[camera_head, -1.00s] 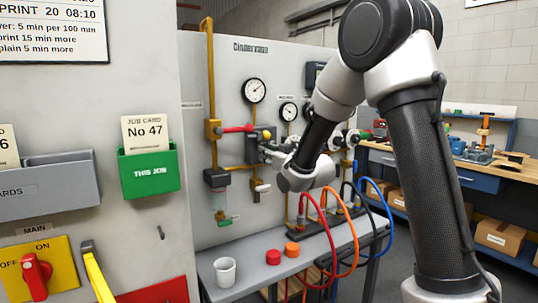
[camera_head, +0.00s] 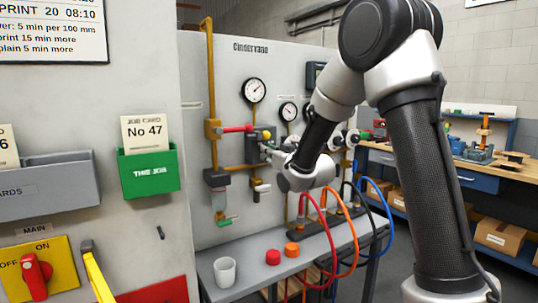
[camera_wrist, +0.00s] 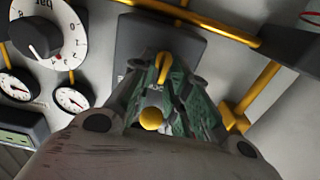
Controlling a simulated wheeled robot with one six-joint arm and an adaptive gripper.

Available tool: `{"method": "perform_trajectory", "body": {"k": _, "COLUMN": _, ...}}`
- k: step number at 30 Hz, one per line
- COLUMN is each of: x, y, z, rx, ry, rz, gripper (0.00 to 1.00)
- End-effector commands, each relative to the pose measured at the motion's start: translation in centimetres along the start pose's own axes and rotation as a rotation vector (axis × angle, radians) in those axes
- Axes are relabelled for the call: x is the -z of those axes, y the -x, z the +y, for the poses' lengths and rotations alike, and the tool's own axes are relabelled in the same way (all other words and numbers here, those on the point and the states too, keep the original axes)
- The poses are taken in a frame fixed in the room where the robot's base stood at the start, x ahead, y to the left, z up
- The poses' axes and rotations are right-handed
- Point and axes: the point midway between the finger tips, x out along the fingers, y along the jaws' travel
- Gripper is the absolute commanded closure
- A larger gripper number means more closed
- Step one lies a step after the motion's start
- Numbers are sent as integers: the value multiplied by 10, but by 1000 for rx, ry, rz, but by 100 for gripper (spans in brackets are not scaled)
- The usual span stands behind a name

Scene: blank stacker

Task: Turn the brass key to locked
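In the wrist view a brass-coloured piece (camera_wrist: 162,68), which looks like the brass key, stands out from a dark grey plate (camera_wrist: 184,42) on the panel. My gripper (camera_wrist: 166,82) reaches to it, with its green-padded fingers on either side. Whether the fingers press on it or stand just clear cannot be told. A round yellow knob (camera_wrist: 151,118) shows nearer the wrist, between the fingers. In the head view my gripper (camera_head: 268,150) is at a dark box on the panel, and the key itself cannot be made out there. Its lock markings are not readable.
Yellow pipes (camera_wrist: 258,92) run close to the gripper. A white dial with a black knob (camera_wrist: 42,38) and small gauges (camera_wrist: 72,98) are beside it. A red-handled valve (camera_head: 237,129) is left of the gripper. Below stands a bench (camera_head: 250,275) with a white cup (camera_head: 225,271) and coloured hoses (camera_head: 349,235).

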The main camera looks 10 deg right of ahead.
Motion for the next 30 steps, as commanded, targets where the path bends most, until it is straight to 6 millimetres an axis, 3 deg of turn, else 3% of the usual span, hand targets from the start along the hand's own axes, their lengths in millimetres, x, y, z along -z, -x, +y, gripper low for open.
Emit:
{"method": "perform_trajectory", "body": {"k": 11, "x": 0, "y": 4, "z": 0, "rx": 0, "ry": 1, "rz": 0, "gripper": 73}}
{"method": "perform_trajectory", "body": {"k": 21, "x": 0, "y": 59, "z": 0, "rx": -1, "ry": 1, "rz": 0, "gripper": 73}}
{"method": "perform_trajectory", "body": {"k": 30, "x": 0, "y": 75, "z": 0, "rx": 0, "ry": 1, "rz": -1, "gripper": 73}}
